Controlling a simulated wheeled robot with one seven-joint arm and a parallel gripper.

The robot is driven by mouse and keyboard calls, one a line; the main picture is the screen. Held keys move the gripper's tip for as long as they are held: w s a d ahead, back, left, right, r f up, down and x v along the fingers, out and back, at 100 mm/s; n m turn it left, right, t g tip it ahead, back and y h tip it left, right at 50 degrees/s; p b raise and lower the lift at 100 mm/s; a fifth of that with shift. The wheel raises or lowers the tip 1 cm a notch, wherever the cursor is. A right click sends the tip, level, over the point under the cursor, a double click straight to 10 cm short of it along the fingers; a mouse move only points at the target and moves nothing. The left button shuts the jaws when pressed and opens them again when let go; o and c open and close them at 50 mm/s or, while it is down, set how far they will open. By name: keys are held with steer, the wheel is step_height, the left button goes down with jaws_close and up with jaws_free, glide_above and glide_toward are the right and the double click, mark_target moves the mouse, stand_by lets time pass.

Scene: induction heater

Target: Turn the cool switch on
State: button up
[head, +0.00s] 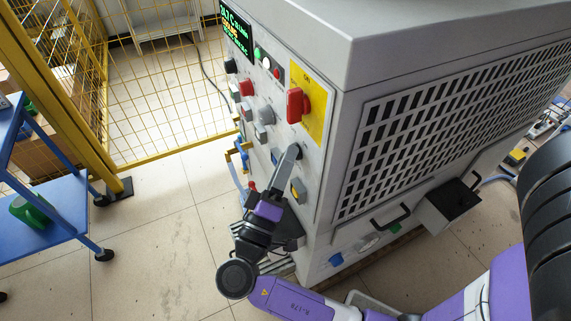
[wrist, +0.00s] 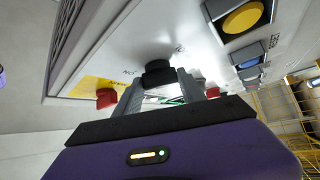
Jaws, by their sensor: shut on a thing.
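The grey heater cabinet (head: 430,50) carries a control panel (head: 312,155) with several switches. My gripper (head: 291,152) reaches up to this panel from below, under the red rotary switch (head: 298,105) on its yellow plate. In the wrist view, a black switch knob (wrist: 158,72) stands out from the panel between the two fingers of my gripper (wrist: 160,88), which is shut on it. The lettering beside the knob is too small to read surely, so I cannot tell its setting. In the head view my fingers mostly hide the knob.
A lit display (head: 236,32) and several coloured buttons sit higher on the panel. In the wrist view, a yellow button (wrist: 243,18) and a blue one (wrist: 249,64) lie right of the fingers. A blue cart (head: 60,205) and yellow fence (head: 165,90) stand left; floor between is clear.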

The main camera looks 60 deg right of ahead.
steer(key=o, duration=1.4)
steer(key=shift+c, duration=0.2)
steer(key=shift+a, duration=0.1)
steer(key=w+v, duration=0.1)
steer(key=v, duration=0.6)
steer(key=shift+s+a+f+b, duration=0.2)
steer(key=shift+s+a+b, duration=0.1)
steer(key=shift+s+b, duration=0.2)
